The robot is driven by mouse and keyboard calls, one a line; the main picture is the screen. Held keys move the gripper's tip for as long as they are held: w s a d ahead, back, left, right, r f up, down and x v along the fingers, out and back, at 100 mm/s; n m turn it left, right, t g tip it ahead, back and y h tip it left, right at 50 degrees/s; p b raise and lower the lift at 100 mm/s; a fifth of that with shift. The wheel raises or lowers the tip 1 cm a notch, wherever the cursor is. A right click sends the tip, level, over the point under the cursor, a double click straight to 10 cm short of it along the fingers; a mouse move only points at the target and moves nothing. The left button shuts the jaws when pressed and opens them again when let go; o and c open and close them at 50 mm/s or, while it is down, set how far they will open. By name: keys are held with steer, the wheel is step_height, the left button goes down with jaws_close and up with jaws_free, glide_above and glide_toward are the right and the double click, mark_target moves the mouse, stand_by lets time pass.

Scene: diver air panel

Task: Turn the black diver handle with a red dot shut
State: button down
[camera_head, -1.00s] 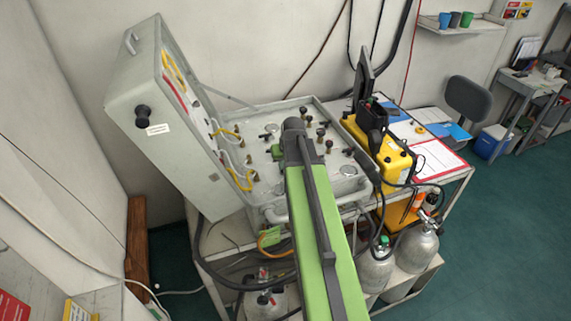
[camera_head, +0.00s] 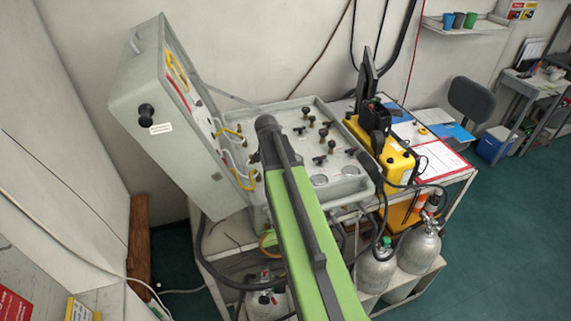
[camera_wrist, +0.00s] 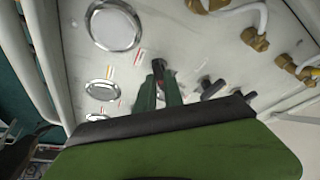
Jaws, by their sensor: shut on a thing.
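The black handle (camera_wrist: 158,66) with a reddish spot on it stands on the pale grey panel (camera_wrist: 190,45) in the wrist view. My gripper (camera_wrist: 159,76) has its two green fingers closed together around this handle, which shows only in part between and beyond the fingertips. Whether the handle is turned open or shut I cannot tell. In the head view my arm covers both the gripper and this handle.
Round gauges (camera_wrist: 115,25) are on the left and brass fittings with hoses (camera_wrist: 255,40) at upper right. The case's raised lid (camera_head: 165,110) stands left of my arm; a yellow box (camera_head: 395,165) stands right.

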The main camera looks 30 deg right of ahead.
steer(key=m+g, duration=0.1)
steer(key=m, duration=0.3)
steer(key=shift+w+g, duration=0.35)
steer(key=shift+g, duration=0.05)
steer(key=shift+m+g, duration=0.6)
steer(key=shift+m, duration=1.1)
steer(key=c, duration=1.5)
jaws_free()
steer(key=shift+o, duration=0.2)
steer(key=shift+r, duration=0.1)
